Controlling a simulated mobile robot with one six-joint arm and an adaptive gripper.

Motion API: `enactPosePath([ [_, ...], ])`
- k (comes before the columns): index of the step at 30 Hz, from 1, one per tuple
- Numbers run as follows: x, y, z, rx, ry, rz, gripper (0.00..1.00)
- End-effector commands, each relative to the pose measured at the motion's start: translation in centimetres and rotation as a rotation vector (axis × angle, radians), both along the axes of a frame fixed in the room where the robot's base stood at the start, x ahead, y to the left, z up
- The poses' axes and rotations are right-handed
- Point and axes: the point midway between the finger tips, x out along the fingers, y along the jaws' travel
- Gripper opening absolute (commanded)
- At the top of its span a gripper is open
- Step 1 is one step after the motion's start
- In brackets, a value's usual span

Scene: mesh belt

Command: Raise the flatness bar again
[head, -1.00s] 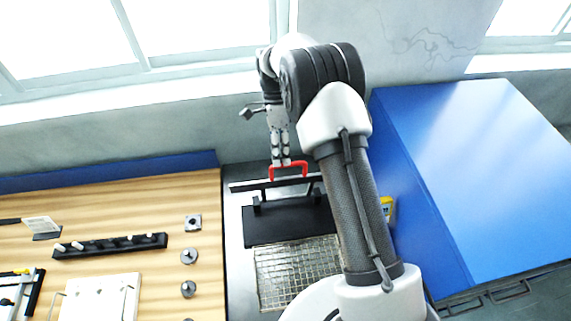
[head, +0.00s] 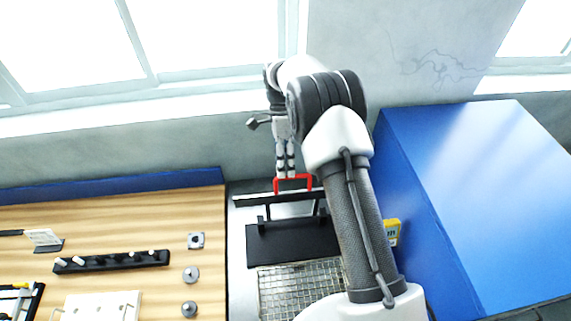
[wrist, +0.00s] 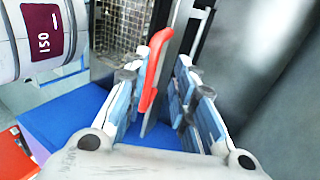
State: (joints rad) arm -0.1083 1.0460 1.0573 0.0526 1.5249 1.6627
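The flatness bar (head: 250,200) is a long dark bar with a red bridge-shaped handle (head: 306,179) on top. It stands above the black plate (head: 290,247) at the far end of the mesh belt (head: 300,287), with a gap under it. My gripper (head: 285,176) points down at the handle's top. In the wrist view the red handle (wrist: 153,72) lies between the fingers of my gripper (wrist: 162,62). The fingers are apart, with a gap at the handle's right side; contact on the left is unclear. My arm hides the bar's right end.
A wooden table (head: 130,205) on the left holds a black rack (head: 110,262), round grey parts (head: 190,274) and a white plate. A large blue cabinet (head: 470,190) stands close on the right, with a yellow box (head: 392,232) beside it. A wall with windows is behind.

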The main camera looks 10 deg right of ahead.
Motion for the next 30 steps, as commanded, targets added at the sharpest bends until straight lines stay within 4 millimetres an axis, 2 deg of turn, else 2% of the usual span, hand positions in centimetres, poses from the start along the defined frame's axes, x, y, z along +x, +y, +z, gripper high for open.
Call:
enactPosePath([
  [1,-0.6,-0.1,-2.3,-0.004,0.017,0.002,0.16],
  [7,-0.6,-0.1,-2.2,-0.004,0.017,0.002,0.37],
  [12,-0.6,-0.1,-2.2,-0.004,0.016,0.002,0.45],
  [19,-0.5,-0.1,-2.1,-0.004,0.015,0.002,0.45],
  [22,-0.2,-0.1,-1.5,-0.004,0.013,0.002,0.40],
  [24,0.3,-0.1,-0.6,-0.004,0.011,0.001,0.31],
  [30,1.8,-0.1,2.8,-0.003,0.010,0.001,0.31],
])
